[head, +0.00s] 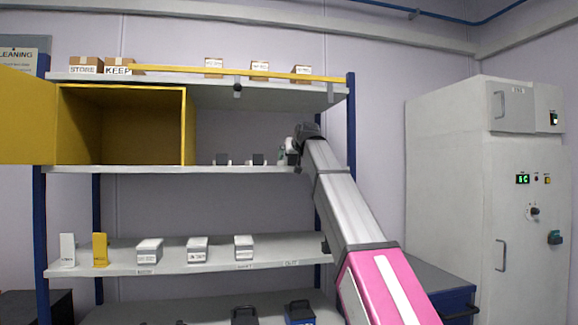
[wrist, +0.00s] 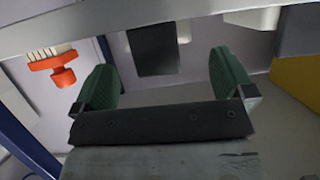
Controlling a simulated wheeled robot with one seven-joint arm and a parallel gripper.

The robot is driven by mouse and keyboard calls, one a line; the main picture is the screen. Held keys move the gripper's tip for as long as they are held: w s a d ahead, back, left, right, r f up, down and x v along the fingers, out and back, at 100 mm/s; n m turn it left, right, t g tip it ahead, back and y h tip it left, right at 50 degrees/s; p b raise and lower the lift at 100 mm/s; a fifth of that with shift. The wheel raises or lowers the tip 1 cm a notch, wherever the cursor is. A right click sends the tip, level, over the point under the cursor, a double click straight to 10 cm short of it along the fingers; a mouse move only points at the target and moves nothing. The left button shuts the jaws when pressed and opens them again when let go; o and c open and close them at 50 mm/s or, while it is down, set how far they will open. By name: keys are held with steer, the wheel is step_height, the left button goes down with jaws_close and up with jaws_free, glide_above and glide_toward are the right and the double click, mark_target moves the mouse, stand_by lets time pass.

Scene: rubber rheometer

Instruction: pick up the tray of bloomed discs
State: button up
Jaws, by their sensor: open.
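My gripper (wrist: 165,85) is open, its two green fingers apart with nothing held between them. In the head view my gripper (head: 287,151) is at the right end of the middle shelf, beside small dark items. A dark block (wrist: 153,48) shows beyond the gap between the fingers in the wrist view; I cannot tell whether it is a tray. Two dark-fronted items, one (head: 222,159) and another (head: 258,159), stand on that shelf. No discs can be made out, so I cannot tell which thing is the tray of bloomed discs.
An open yellow cabinet (head: 185,125) fills the left of the middle shelf (head: 130,169). An orange object (wrist: 62,77) is left of my fingers in the wrist view. White containers (head: 197,250) stand on the shelf below. A grey oven-like cabinet (head: 455,190) stands right.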

steer(key=x, duration=0.4)
steer(key=shift+d, duration=0.1)
steer(key=c, duration=1)
steer(key=shift+r, duration=0.15)
